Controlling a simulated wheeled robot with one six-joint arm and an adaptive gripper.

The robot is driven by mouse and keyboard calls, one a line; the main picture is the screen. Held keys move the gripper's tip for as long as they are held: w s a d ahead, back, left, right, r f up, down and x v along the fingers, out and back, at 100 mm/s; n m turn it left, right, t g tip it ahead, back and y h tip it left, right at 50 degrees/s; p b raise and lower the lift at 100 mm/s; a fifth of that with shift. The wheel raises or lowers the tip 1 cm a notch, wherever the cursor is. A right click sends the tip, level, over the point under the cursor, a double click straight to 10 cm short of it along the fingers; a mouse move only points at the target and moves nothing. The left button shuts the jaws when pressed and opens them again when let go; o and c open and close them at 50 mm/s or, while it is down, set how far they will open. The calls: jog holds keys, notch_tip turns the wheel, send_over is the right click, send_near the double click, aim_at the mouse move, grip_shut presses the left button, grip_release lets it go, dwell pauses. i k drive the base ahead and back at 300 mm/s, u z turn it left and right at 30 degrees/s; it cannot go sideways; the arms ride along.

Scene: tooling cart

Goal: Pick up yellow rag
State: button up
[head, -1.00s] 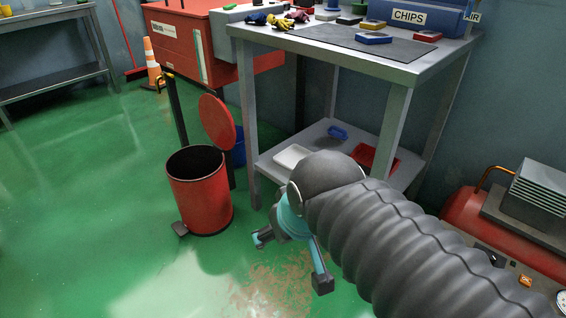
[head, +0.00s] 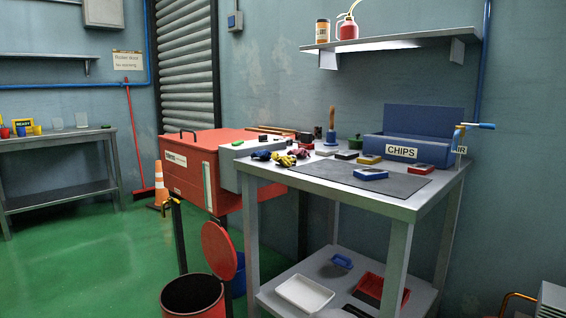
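The yellow rag (head: 284,160) is a small crumpled cloth with dark patches. My gripper is not in view now.
A blue CHIPS bin (head: 375,150) stands at the back right of the bench, with a dark mat (head: 330,177) in front of it. A red cabinet (head: 195,165) and an open red pedal bin (head: 192,298) stand to the left. A wall shelf (head: 400,42) hangs above.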

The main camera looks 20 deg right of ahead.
aim_at(288, 161)
jog(key=u, duration=1.3)
jog(key=i, duration=1.65)
jog(key=z, duration=2.95)
